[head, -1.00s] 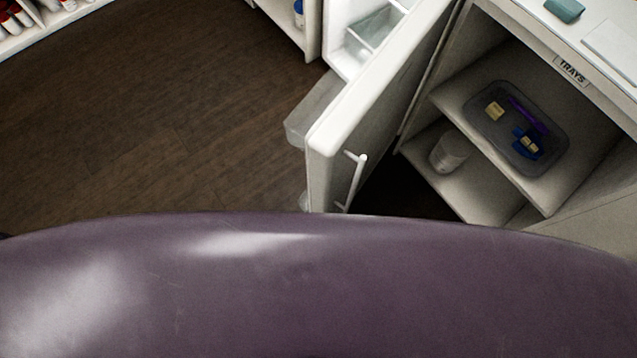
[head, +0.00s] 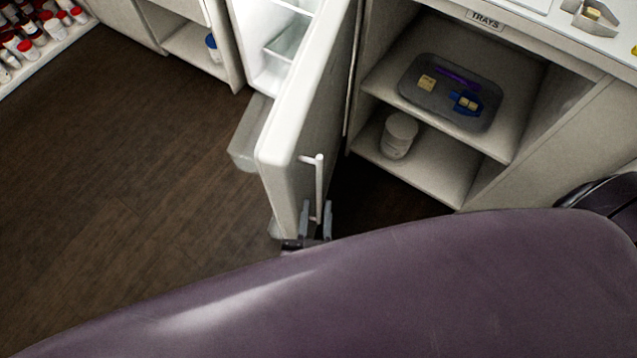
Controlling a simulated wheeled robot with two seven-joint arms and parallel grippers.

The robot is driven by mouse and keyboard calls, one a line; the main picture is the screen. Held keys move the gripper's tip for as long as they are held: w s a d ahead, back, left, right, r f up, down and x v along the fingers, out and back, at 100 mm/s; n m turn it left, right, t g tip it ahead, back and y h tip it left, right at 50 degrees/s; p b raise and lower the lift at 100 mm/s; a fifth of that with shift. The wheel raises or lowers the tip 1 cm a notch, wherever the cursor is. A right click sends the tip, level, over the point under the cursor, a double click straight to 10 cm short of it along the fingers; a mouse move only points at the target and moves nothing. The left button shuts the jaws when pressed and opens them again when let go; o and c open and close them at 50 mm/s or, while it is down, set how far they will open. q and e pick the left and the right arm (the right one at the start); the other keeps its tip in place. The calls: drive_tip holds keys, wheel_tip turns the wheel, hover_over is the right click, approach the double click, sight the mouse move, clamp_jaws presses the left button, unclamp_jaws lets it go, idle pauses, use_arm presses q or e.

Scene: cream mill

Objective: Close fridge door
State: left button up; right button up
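The fridge door (head: 300,130) is white and stands wide open, swung out from the fridge (head: 262,45) toward me. Its outer face, on the right, carries a pale vertical bar handle (head: 319,180). Clear bins (head: 247,138) show on its inner side. My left gripper (head: 316,212) is at the handle's lower end, just past the edge of my purple body. Its two grey fingers are apart, one on each side of the bar as seen from here. I cannot tell whether they touch it. My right gripper is not in view.
Right of the door is an open shelf unit labelled TRAYS, with a grey tray (head: 407,90) of small items and a white tub (head: 398,135). A counter (head: 560,35) lies above. Bottles (head: 30,45) stand upper left. The dark floor (head: 120,190) on the left is clear.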

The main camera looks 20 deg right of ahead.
sight(319, 189)
use_arm(q)
drive_tip(key=x, duration=0.6)
clamp_jaws()
